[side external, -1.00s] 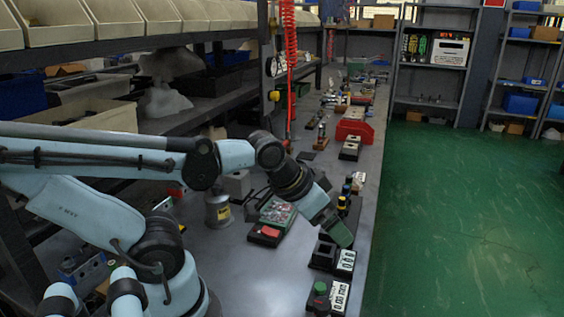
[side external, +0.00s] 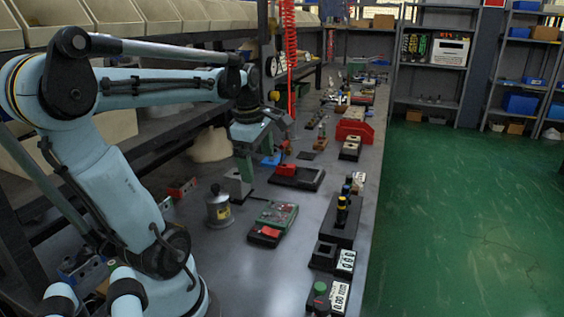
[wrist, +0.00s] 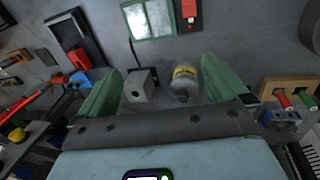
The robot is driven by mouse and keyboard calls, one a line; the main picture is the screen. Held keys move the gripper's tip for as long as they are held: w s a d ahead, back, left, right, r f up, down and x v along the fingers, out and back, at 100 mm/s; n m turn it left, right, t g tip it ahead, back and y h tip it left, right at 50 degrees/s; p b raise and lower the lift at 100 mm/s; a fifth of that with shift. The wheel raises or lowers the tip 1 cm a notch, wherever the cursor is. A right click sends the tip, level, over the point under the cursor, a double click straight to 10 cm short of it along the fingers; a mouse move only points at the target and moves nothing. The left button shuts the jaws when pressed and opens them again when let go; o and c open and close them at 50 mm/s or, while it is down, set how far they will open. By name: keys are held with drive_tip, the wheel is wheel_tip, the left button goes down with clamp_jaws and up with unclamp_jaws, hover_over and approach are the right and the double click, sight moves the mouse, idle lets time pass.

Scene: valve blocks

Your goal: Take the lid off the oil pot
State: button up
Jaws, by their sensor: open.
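The oil pot (side external: 218,211) is a small grey cylinder with a yellow label, standing upright on the bench. Its grey lid (side external: 216,193) with a small knob is on top. In the wrist view the oil pot (wrist: 186,73) shows between my fingers, nearer the right one, seen from above. My gripper (side external: 258,165) points down, behind and to the right of the pot in the side view, and is apart from it. In the wrist view my gripper (wrist: 162,66) has its two green fingers wide apart, with nothing held.
A grey block (side external: 237,186) stands close behind the pot; it also shows in the wrist view (wrist: 139,86). A green case (side external: 277,212) with a red piece lies right of the pot. A black tray (side external: 303,178) lies farther back. Bare bench lies in front of the pot.

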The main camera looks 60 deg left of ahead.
sight(215, 186)
drive_tip(key=s+a+r+n+g+h, duration=0.1)
drive_tip(key=s+a+n+g+h, duration=0.1)
drive_tip(key=s+a+n, duration=0.95)
drive_tip(key=shift+w+d+f+n, duration=0.4)
drive_tip(key=shift+w+d+f, duration=0.05)
drive_tip(key=shift+f, duration=1.45)
drive_tip(key=shift+w+d+f+n, duration=0.35)
drive_tip(key=shift+w+d+f, duration=0.15)
drive_tip(key=shift+f, duration=1.35)
drive_tip(key=shift+w+d+f+n, duration=0.4)
drive_tip(key=shift+w+d+f, duration=0.05)
drive_tip(key=shift+f, duration=1.45)
drive_tip(key=c, duration=1.1)
drive_tip(key=shift+r, duration=0.2)
